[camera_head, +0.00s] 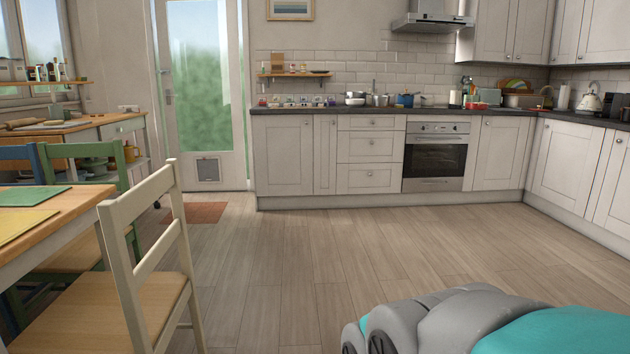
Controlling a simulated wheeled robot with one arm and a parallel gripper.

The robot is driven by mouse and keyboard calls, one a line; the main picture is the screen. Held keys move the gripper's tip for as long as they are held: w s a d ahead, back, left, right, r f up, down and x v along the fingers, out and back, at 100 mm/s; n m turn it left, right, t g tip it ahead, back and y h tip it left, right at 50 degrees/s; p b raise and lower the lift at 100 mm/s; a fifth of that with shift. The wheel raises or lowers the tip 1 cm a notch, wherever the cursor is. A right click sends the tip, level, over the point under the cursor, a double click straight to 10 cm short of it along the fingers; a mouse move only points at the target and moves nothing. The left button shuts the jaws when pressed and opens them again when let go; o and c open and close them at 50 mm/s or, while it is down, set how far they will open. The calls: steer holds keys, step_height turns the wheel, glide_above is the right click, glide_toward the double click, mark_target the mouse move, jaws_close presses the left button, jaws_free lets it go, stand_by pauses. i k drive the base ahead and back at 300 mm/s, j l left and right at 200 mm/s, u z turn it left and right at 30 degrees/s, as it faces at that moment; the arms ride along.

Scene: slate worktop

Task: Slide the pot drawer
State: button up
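A stack of three pale drawers stands under the dark worktop, left of the oven: a top drawer (371,123), a middle drawer (360,150) and a taller bottom drawer (360,180). Each has a small round knob and all three look shut. I cannot tell from their fronts which one holds pots. Grey and teal parts of my own arm show at the bottom right, far from the drawers. My gripper is not in view.
A wide stretch of wooden floor (290,270) is clear before the drawers. A cream chair (150,260) and a dining table (60,215) stand at the left. The oven (435,157) adjoins the drawers. Pots, including a blue pot (404,100), sit on the worktop.

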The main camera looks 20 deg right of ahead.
mark_target(376, 178)
steer(key=i+l+z, duration=0.35)
steer(key=i, duration=0.6)
steer(key=i+z, duration=0.35)
steer(key=i, duration=2.75)
steer(key=i+u, duration=0.1)
steer(key=i, duration=0.75)
steer(key=i+l+u, duration=0.15)
steer(key=i, duration=0.7)
